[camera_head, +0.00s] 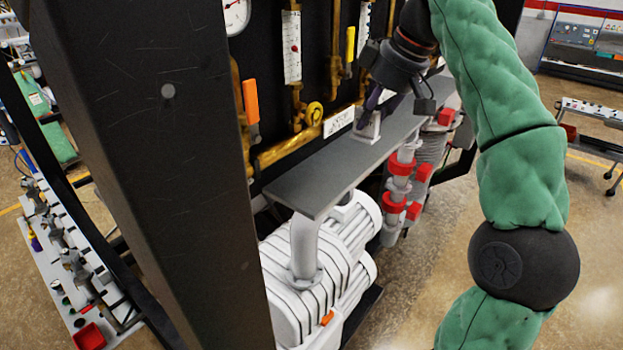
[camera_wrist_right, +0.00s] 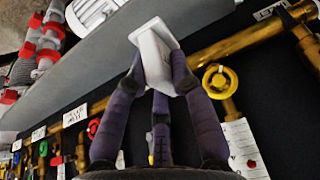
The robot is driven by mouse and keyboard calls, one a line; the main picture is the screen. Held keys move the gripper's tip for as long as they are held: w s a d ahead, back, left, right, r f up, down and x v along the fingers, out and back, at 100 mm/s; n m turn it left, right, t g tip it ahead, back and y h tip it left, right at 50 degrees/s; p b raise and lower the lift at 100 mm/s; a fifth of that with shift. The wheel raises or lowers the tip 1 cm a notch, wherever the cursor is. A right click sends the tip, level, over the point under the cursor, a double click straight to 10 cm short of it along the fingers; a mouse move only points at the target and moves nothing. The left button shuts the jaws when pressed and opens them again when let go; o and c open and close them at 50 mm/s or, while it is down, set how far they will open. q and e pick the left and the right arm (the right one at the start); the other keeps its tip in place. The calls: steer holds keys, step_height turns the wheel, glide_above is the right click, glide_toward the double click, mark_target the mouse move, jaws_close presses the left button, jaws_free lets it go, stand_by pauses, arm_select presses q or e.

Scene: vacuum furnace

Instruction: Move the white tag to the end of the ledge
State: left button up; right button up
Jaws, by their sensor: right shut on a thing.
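The white tag (camera_head: 369,129) is a small white block-like piece at the middle of the grey ledge (camera_head: 325,176). My right gripper (camera_head: 375,108) is above it with its dark purple fingers closed on it. In the right wrist view, the fingers (camera_wrist_right: 158,80) grip the tag (camera_wrist_right: 153,52) from both sides, with the ledge (camera_wrist_right: 85,82) just beyond. I cannot tell whether the tag touches the ledge or hangs slightly above it. My left gripper is not in view.
The ledge's near-left stretch is bare. A white motor (camera_head: 330,262) and red-collared pipes (camera_head: 401,180) stand below. A black post (camera_head: 165,170) rises at left.

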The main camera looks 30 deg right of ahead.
steer(key=w+a+f, duration=0.1)
steer(key=a+f, duration=0.1)
steer(key=a, duration=0.1)
steer(key=a+f+b, duration=0.1)
steer(key=a+f, duration=0.1)
steer(key=w+a+f, duration=0.1)
steer(key=a+f, duration=0.1)
steer(key=a, duration=0.1)
steer(key=shift+w+a+f+b, duration=0.3)
steer(key=shift+w+f, duration=0.05)
steer(key=shift+f, duration=0.05)
steer(key=shift+a+f, duration=0.4)
steer(key=shift+f, duration=0.05)
steer(key=x, duration=0.3)
steer(key=shift+s+f, duration=0.25)
steer(key=shift+s, duration=0.05)
steer(key=shift+f, duration=0.25)
steer(key=shift+f, duration=0.1)
